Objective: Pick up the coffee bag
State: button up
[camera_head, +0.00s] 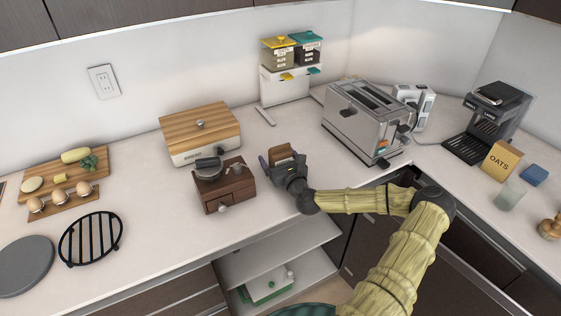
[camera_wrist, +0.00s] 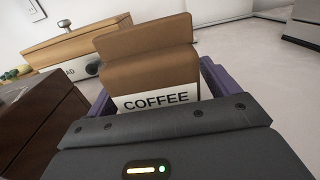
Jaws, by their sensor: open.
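The coffee bag (camera_wrist: 150,62) is a brown paper bag with a folded top and a white label reading COFFEE. It stands on the counter, upright in the head view (camera_head: 281,154), just right of the wooden coffee grinder. My gripper (camera_head: 276,162) is at the bag. Its two purple fingers (camera_wrist: 157,88) are open, one on each side of the bag in the wrist view. I cannot tell whether either finger touches it. The bag's lower part is hidden behind the gripper body.
The wooden grinder (camera_head: 226,188) stands close on the left, with the bread box (camera_head: 205,150) behind it. A toaster (camera_head: 365,120) is to the right, and a dispenser stand (camera_head: 286,85) is behind. An oats box (camera_head: 502,160) is far right. Counter between bag and toaster is clear.

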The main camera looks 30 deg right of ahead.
jog(key=shift+w, duration=0.1)
jog(key=c, duration=1.2)
jog(key=shift+r, duration=0.1)
notch_tip(320, 180, up, 10)
jog(key=shift+f, duration=0.1)
